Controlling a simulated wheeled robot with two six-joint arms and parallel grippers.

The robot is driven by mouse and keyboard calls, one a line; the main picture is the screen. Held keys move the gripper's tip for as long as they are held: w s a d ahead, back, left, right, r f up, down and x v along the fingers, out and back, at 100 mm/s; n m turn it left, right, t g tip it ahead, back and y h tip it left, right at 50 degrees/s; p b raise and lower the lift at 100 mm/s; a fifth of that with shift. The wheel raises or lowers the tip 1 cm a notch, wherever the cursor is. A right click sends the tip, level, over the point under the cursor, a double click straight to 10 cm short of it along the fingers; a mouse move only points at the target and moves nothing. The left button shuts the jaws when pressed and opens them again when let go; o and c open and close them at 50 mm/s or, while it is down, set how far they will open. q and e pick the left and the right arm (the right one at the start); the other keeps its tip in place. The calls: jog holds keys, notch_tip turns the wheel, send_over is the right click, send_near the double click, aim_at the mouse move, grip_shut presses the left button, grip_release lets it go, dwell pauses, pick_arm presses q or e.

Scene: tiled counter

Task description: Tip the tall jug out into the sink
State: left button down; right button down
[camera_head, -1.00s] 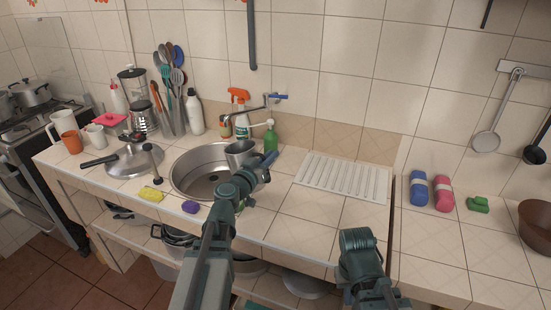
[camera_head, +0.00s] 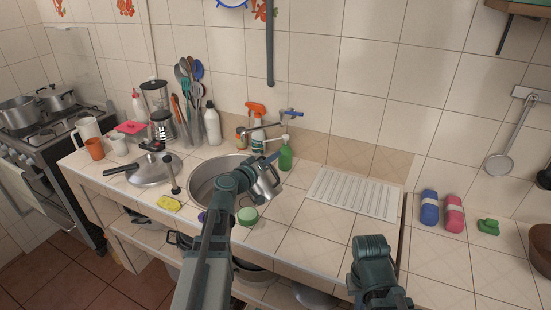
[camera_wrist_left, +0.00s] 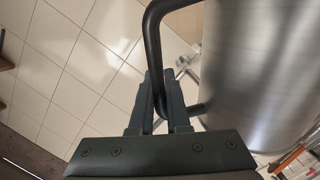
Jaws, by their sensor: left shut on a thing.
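The tall jug (camera_head: 269,180) is shiny metal. It is held over the right side of the steel sink (camera_head: 199,188) and looks tilted in the head view; its mouth is not clear. My left gripper (camera_head: 262,165) is shut on the jug's dark looped handle. In the left wrist view the fingers (camera_wrist_left: 160,98) close around the handle (camera_wrist_left: 152,50), and the jug's smooth wall (camera_wrist_left: 255,75) fills the right side. My arm hides part of the sink. My right arm shows at the bottom right, but its gripper is not visible.
The tap (camera_head: 265,128), orange spray bottle (camera_head: 257,120) and green soap bottle (camera_head: 286,155) stand behind the sink. A green round item (camera_head: 247,215) and yellow sponge (camera_head: 169,203) lie at the front edge. A white draining rack (camera_head: 355,194) is to the right. A pan lid (camera_head: 155,170) lies left.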

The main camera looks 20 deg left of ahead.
pick_arm(q)
jog(key=shift+w+a+f+n+b, duration=0.2)
jog(key=shift+a+f+n+b, duration=0.15)
jog(key=shift+f+n+b, duration=0.15)
jog(key=shift+w+a+f+n+b, duration=0.2)
jog(key=shift+a+f+n+b, duration=0.2)
jog(key=shift+a+f+n, duration=0.1)
jog(key=shift+w+a+n, duration=0.2)
jog(key=shift+a+n, duration=0.4)
jog(key=shift+w+a+f+n, duration=0.15)
jog(key=shift+a+f+n, duration=0.1)
jog(key=shift+a+n, duration=0.3)
jog(key=shift+d, duration=0.1)
jog(key=shift+g, duration=0.3)
